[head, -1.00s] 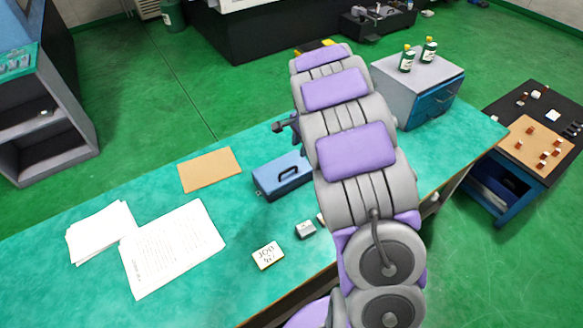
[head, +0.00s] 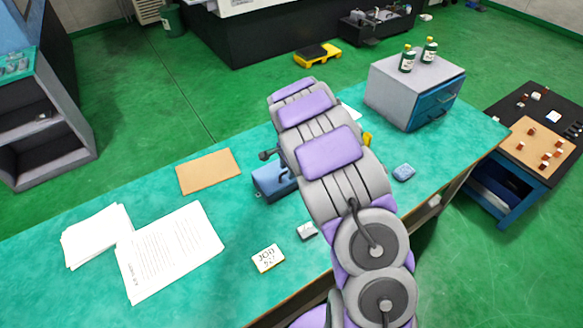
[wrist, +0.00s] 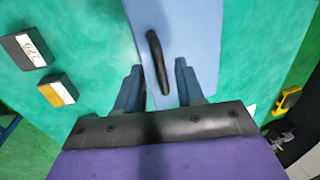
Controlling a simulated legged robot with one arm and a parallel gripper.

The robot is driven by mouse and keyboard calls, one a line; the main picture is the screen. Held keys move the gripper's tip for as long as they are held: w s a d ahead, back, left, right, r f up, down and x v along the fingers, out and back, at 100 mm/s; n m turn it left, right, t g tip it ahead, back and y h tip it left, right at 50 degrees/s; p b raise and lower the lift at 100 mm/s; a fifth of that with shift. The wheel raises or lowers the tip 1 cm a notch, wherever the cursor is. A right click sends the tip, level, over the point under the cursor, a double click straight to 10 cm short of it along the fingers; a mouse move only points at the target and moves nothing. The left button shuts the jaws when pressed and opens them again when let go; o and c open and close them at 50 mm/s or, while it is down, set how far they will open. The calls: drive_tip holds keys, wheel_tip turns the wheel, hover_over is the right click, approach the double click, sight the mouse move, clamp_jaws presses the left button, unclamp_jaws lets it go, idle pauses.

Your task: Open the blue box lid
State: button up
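The blue box (head: 266,181) sits on the green-topped bench, left of my arm in the head view. My arm hides its right part, and its lid looks closed. In the wrist view the light blue lid (wrist: 198,35) fills the upper middle, with a black curved handle (wrist: 158,62) on it. My gripper (wrist: 159,66) is open, with one dark finger on each side of the handle. The fingers are apart from each other. I cannot tell whether they touch the lid. The gripper is hidden behind my arm in the head view.
Papers (head: 170,250) and a tan board (head: 208,171) lie left of the box. Small labelled blocks (head: 268,258) lie near the front edge. A grey drawer unit (head: 392,88) with green bottles stands at the right end.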

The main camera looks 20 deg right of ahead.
drive_tip(key=a, duration=0.3)
drive_tip(key=shift+a+r, duration=0.15)
drive_tip(key=shift+r, duration=0.05)
drive_tip(key=shift+c, duration=0.8)
drive_tip(key=shift+a, duration=0.1)
drive_tip(key=shift+c, duration=0.7)
drive_tip(key=d, duration=0.4)
drive_tip(key=shift+d+f, duration=0.3)
clamp_jaws()
drive_tip(key=shift+a+r, duration=0.1)
drive_tip(key=shift+a, duration=1)
drive_tip(key=shift+s, duration=0.1)
